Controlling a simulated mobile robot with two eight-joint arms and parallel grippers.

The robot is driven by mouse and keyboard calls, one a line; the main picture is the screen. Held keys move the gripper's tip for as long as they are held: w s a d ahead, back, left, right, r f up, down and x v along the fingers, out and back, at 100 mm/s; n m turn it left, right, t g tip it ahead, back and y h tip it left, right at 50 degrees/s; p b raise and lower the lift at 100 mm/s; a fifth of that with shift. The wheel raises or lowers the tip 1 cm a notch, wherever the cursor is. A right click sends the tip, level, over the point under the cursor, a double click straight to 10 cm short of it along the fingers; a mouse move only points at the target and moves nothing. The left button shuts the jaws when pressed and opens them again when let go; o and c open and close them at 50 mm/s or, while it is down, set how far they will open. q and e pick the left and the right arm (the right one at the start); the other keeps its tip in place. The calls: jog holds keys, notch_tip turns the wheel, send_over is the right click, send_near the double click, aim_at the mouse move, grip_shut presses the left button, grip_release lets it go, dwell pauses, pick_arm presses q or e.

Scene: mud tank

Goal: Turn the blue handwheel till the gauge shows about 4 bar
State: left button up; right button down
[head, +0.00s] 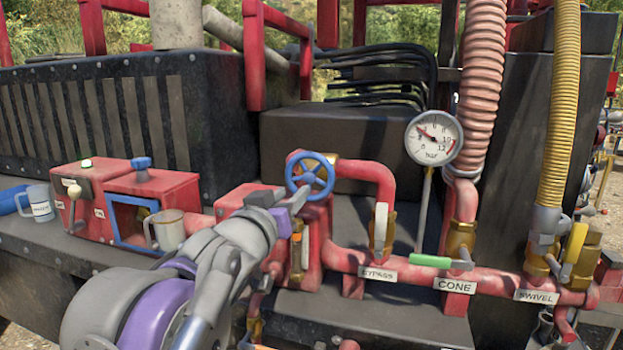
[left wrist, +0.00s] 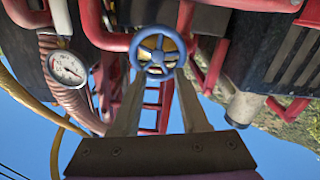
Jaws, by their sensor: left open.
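The blue handwheel (head: 310,175) stands on the red pipework at the middle of the head view, with its spokes showing. My left gripper (head: 283,201) is just below and left of it, open and empty. In the left wrist view the handwheel (left wrist: 158,52) lies ahead of the spread fingertips (left wrist: 158,76); I cannot tell whether they touch its rim. The round white gauge (head: 434,137) is to the right, marked bar; its red needle points to the upper left. The gauge (left wrist: 68,69) also shows in the left wrist view. My right gripper is not in view.
A red pipe (head: 375,172) curves away right of the handwheel. Labelled valves follow, one with a green lever (head: 430,261). Left of my arm are a red box (head: 150,200), a mug (head: 166,230) and another mug (head: 40,202). A ribbed red hose (head: 483,90) rises behind the gauge.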

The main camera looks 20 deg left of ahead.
aim_at(308, 178)
pick_arm(q)
jog(key=w, duration=0.3)
jog(key=w+p, duration=0.1)
jog(key=w, duration=0.6)
jog(key=shift+w+d+p, duration=0.35)
jog(key=shift+p, duration=0.05)
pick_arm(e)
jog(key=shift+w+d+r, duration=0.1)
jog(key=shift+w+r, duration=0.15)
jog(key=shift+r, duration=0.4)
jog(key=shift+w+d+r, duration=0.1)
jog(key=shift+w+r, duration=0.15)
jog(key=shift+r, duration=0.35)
pick_arm(q)
grip_shut()
jog(key=shift+r+m+p, duration=0.15)
jog(key=shift+m+p, duration=0.2)
jog(key=shift+m, duration=0.45)
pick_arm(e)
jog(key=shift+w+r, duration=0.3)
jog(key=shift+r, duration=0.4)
